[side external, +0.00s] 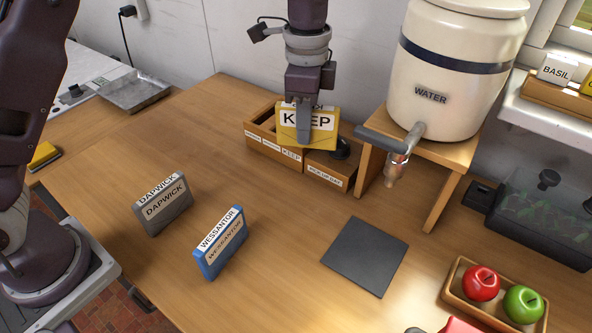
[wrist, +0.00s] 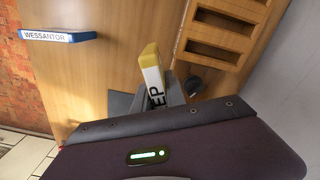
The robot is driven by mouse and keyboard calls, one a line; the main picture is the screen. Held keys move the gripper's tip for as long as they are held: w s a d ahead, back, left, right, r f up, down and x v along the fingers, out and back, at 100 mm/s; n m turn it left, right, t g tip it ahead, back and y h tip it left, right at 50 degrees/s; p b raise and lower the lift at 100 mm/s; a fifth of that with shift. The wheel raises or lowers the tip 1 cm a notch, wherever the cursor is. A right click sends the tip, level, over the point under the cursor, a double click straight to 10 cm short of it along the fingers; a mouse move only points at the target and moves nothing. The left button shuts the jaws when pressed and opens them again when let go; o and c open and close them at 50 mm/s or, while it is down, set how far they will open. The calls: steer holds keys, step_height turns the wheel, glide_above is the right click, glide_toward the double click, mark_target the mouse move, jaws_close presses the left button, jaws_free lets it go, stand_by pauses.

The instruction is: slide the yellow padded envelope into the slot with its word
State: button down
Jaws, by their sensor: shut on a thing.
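The yellow padded envelope (side external: 323,139) bears the word KEEP on a white label. My gripper (side external: 303,132) is shut on it and holds it upright at the wooden sorter (side external: 262,151). In the wrist view the envelope (wrist: 152,62) stands between the fingers (wrist: 170,92), beside the sorter's row of open slots (wrist: 215,35). The sorter's front has several small labels; one reads KEEP (side external: 291,154), and the others there are too small to read surely. The envelope hides part of the sorter, and I cannot tell whether its lower edge is inside a slot.
A grey DAPWICK box (side external: 163,207) and a blue WESSANTOR box (side external: 221,243) stand on the table. The water crock (side external: 450,75) on its wooden stand (side external: 440,190) is close right of the sorter. A dark mat (side external: 365,256) lies in front; the table's middle is clear.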

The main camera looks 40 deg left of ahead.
steer(key=w+a+r+n, duration=0.3)
steer(key=w+a+n, duration=0.2)
steer(key=w+n, duration=0.6)
steer(key=shift+n, duration=0.9)
steer(key=shift+s+f, duration=0.3)
steer(key=shift+f, duration=0.75)
steer(key=shift+s+f, duration=0.3)
steer(key=shift+f, duration=0.75)
steer(key=shift+s+f, duration=0.3)
steer(key=shift+f, duration=0.75)
steer(key=shift+f, duration=1.35)
steer(key=shift+r, duration=1.3)
steer(key=shift+f, duration=1.25)
steer(key=shift+r, duration=1.55)
